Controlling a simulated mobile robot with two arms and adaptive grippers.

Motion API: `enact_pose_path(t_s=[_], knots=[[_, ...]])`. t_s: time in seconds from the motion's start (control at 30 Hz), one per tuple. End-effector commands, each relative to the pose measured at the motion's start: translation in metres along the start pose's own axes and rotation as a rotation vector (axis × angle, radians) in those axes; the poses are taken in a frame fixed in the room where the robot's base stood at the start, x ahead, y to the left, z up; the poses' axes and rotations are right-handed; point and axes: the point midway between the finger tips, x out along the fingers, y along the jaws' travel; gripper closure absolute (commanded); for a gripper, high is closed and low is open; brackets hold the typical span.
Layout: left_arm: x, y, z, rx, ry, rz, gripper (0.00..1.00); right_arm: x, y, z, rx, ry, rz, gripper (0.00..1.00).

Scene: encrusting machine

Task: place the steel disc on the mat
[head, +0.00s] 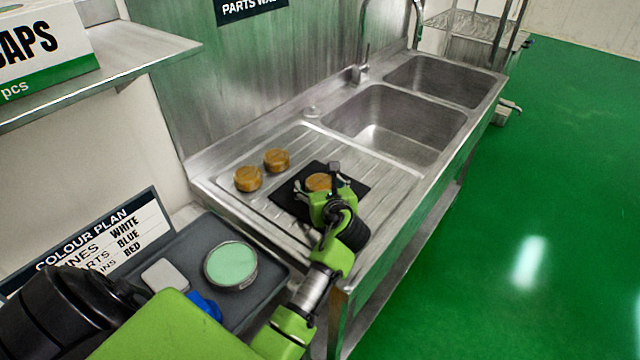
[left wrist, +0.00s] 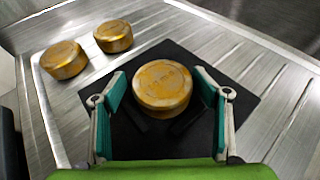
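A brass-coloured round disc (head: 319,182) lies on a square black mat (head: 288,196) on the sink's drainboard. It also shows in the left wrist view (left wrist: 162,86), flat on the mat (left wrist: 150,140). My left gripper (head: 329,185) is over the mat. Its two fingers stand open on either side of this disc, with a gap on each side. Two similar brass-coloured discs, a nearer one (head: 248,178) and a farther one (head: 277,160), lie on the bare drainboard left of the mat. No disc looks plainly steel-grey. My right gripper is not in view.
Two sink basins (head: 395,125) lie beyond the ribbed drainboard. A dark tray (head: 262,292) at lower left holds a round mint-green-topped container (head: 231,265), a pale block (head: 165,276) and something blue. A colour plan sign (head: 110,245) stands behind it. A shelf (head: 130,62) overhangs at left.

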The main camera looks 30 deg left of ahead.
Motion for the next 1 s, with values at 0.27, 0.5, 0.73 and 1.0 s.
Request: enact_pose_path(t_s=[0.27, 0.5, 0.73, 1.0], knots=[[-0.001, -0.002, -0.009, 0.006, 0.019, -0.003, 0.31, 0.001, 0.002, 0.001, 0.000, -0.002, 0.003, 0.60], [-0.022, -0.002, 0.003, 0.009, 0.019, -0.003, 0.31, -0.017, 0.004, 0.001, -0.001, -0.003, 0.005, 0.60], [-0.061, -0.001, 0.008, 0.006, 0.014, -0.003, 0.31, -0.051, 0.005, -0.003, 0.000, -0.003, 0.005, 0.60], [-0.104, -0.001, 0.007, 0.005, 0.012, -0.001, 0.31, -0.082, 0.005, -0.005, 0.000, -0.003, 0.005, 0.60]])
